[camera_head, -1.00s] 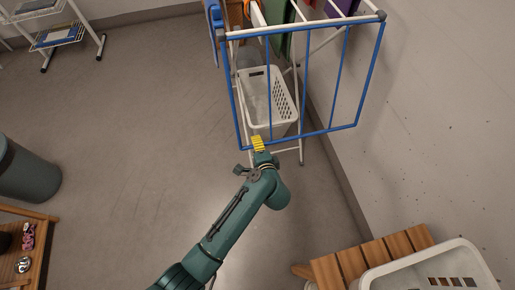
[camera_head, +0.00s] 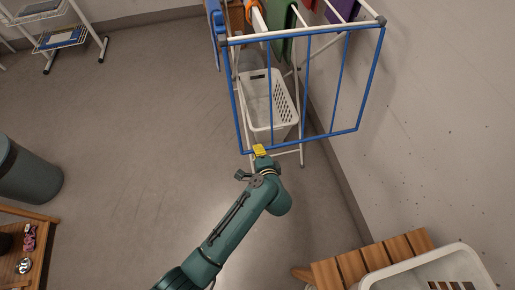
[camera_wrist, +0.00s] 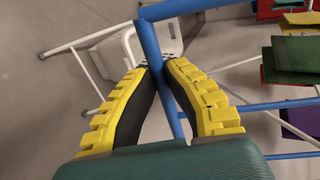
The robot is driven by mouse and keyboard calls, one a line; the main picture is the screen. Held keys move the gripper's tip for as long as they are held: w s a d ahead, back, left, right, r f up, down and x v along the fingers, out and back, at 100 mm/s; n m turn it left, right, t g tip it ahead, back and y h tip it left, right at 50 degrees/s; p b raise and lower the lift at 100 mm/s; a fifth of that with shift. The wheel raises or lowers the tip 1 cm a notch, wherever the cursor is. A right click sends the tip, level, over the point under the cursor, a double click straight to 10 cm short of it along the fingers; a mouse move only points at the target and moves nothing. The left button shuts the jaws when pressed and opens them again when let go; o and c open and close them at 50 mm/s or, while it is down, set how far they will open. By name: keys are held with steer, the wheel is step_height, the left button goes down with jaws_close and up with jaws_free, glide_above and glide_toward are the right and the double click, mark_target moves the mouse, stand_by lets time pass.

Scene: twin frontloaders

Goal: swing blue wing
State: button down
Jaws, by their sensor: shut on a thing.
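The blue wing (camera_head: 325,137) is a rectangular frame of blue bars on the near end of a white drying rack (camera_head: 300,33), spread out toward me. My gripper (camera_head: 260,151) is at its lower bar, near the left corner. In the wrist view, the yellow ribbed fingers (camera_wrist: 158,68) are shut on a blue bar (camera_wrist: 149,42) of the wing, which runs between the fingertips. Part of the bar is hidden by the fingers.
A white basket (camera_head: 256,97) stands behind the wing, with coloured cloths above. The wall is close on the right. A wooden bench (camera_head: 352,268) bears another white basket (camera_head: 462,257). A grey bin (camera_head: 28,175) stands left. The floor on the left is open.

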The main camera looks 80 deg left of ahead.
steer(key=p+v, duration=0.3)
steer(key=v, duration=0.2)
steer(key=shift+d, duration=0.3)
steer(key=p+v, duration=0.5)
steer(key=v, duration=0.1)
steer(key=shift+r, duration=0.2)
steer(key=c, duration=1.8)
jaws_free()
steer(key=o, duration=0.9)
